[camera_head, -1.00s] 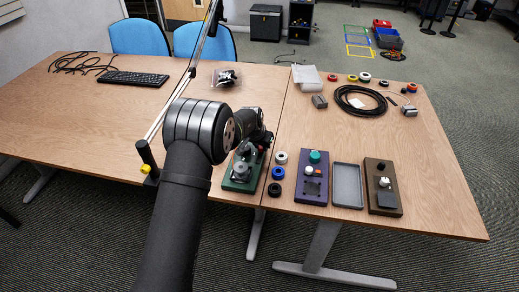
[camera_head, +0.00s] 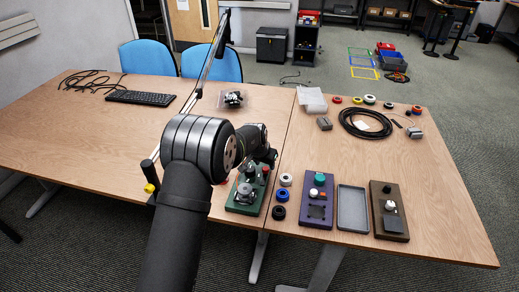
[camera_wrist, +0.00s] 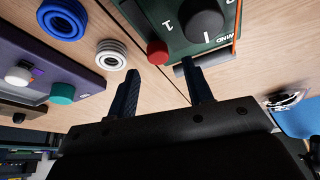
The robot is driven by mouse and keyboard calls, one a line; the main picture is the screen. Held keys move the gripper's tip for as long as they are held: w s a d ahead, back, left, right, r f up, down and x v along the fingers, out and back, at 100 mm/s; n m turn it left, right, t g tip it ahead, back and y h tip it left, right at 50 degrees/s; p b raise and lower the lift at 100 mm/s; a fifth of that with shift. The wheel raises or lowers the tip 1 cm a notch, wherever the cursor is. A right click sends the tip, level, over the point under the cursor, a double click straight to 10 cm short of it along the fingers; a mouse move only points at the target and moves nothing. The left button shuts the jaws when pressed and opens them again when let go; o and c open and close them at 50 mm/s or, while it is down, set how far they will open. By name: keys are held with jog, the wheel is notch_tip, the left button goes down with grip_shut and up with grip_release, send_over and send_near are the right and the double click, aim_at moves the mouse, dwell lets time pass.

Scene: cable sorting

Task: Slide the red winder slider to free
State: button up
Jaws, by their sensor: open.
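The green winder (camera_head: 240,207) stands on the table beside the coloured rings, with a dark knob (camera_wrist: 203,20) on top. In the wrist view, its red slider cap (camera_wrist: 157,53) sits near the edge of the green winder (camera_wrist: 177,42). My gripper (camera_wrist: 158,75) is open, its two dark fingers apart. The red cap appears just beyond the fingertips and between them; nothing is held. In the head view, my gripper hangs over the far end of the winder, its fingertips hard to make out. Contact with the slider cannot be told.
White ring (camera_head: 286,180), blue ring (camera_head: 281,195) and black ring (camera_head: 279,213) stand right of the winder. Beyond them are a purple board (camera_head: 317,220), a grey tray (camera_head: 352,226) and a brown board (camera_head: 390,228). A black cable coil (camera_head: 366,137) lies behind.

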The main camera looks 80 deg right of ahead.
aim_at(266, 167)
jog(key=v, duration=1.4)
jog(key=shift+r, duration=0.2)
jog(key=shift+f, duration=0.15)
jog(key=x, duration=1.7)
jog(key=shift+f, duration=0.1)
